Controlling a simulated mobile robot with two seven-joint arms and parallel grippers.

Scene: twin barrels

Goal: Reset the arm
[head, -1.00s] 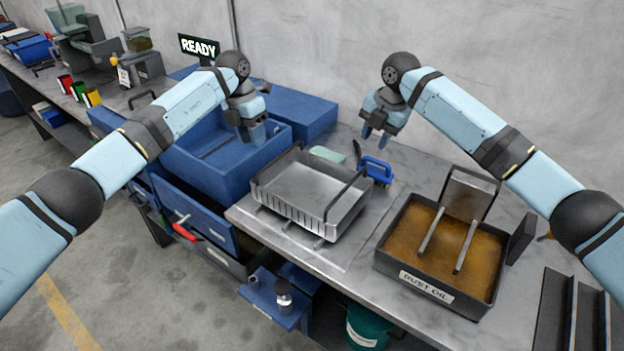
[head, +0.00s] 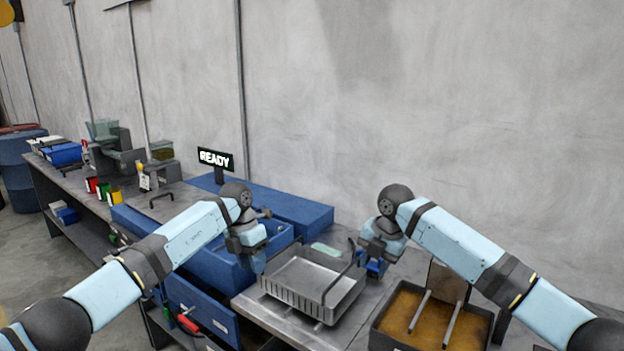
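My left gripper (head: 256,262) hangs over the front right part of the blue bin (head: 205,248), fingers pointing down. I cannot make out the gap between its fingers, and no held object shows. My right gripper (head: 374,262) hangs at the right of the metal tray, in front of a blue-handled tool (head: 374,268) that it partly hides. Whether its fingers touch the tool cannot be told. Both arms reach in from the lower corners, bent at the wrist.
A ribbed metal tray (head: 290,296) stands on the bench between the grippers. A dark pan of brown oil (head: 403,312) with a raised rack stands at the right. A lit READY sign (head: 215,160) stands behind the bin. Bare wall is behind the bench.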

